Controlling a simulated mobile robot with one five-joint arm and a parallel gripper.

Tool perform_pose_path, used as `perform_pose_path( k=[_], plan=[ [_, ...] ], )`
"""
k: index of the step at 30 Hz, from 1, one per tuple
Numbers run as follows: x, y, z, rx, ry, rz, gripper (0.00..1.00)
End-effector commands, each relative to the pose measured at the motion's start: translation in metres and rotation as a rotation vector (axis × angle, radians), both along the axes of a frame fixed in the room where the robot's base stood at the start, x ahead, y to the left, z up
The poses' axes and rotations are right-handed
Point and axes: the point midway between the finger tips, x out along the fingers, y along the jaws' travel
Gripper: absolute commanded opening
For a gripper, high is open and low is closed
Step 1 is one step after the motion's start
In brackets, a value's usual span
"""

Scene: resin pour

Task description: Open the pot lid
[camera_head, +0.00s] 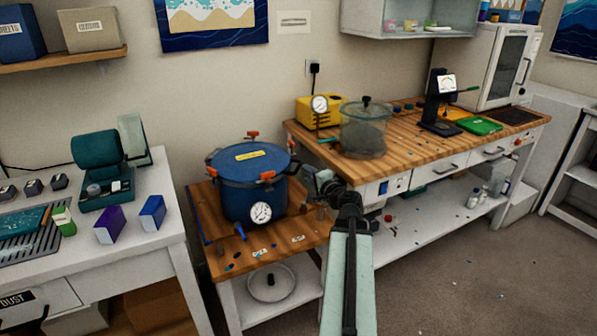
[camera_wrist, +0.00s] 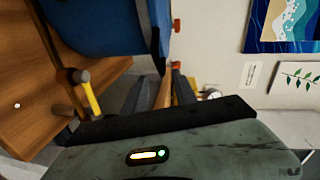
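The blue pressure pot (camera_head: 240,195) stands upright on a low wooden bench. Its blue lid (camera_head: 228,162) is seated on top, with a yellow label and orange-red clamps (camera_head: 267,175) around the rim. A round white gauge (camera_head: 261,212) is on its front. My gripper (camera_head: 318,182) is just right of the pot, below lid height and apart from it. In the wrist view, the two dark fingers (camera_wrist: 158,92) stand apart with nothing between them. The blue pot wall (camera_wrist: 95,25) and red clamp ends (camera_wrist: 176,26) show beyond them.
A clear chamber (camera_head: 364,135) and a yellow pump (camera_head: 318,112) stand on the higher workbench (camera_head: 410,138) close behind my gripper. A white table (camera_head: 110,245) with boxes is at the left. A round pale lid (camera_head: 271,284) lies on the shelf below.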

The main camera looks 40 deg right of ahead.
Motion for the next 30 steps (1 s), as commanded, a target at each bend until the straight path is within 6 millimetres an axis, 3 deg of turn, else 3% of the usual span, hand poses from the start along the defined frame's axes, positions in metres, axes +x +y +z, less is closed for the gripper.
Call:
perform_pose_path(
  k=[5,15,23,27,30],
  plan=[
    [0.017,-0.004,-0.004,-0.001,0.002,0.005,0.33],
    [0.071,-0.022,-0.012,-0.002,0.002,0.004,0.33],
    [0.073,-0.022,-0.012,-0.002,0.003,0.003,0.33],
    [0.073,-0.022,-0.012,-0.002,0.003,0.003,0.00],
    [0.073,-0.022,-0.012,-0.002,0.003,0.003,0.00]
  ],
)
